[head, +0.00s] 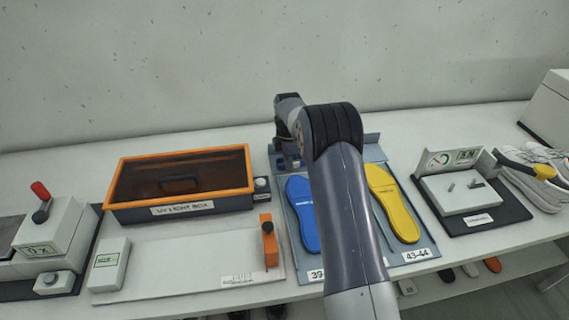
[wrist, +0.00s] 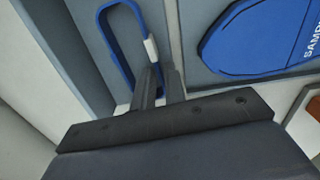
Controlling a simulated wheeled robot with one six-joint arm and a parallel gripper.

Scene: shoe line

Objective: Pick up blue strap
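The blue strap (wrist: 104,35) shows in the wrist view as a narrow upright loop against a grey-blue surface. A small white piece (wrist: 151,49) is on its right side. My gripper (wrist: 159,70) has its two dark fingers close together at the strap's lower right, just below the white piece. A narrow gap shows between the fingers, and the strap's right side runs down to them. I cannot tell whether they grip it or only stand around it. In the head view my arm covers most of this spot.
A blue insole (head: 303,215) and a yellow insole (head: 392,203) lie on the grey-blue tray (head: 427,246). An orange-rimmed box (head: 180,157) stands to the left. A gauge unit (head: 460,193) and pale shoes (head: 535,185) are to the right. A wall is behind the table.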

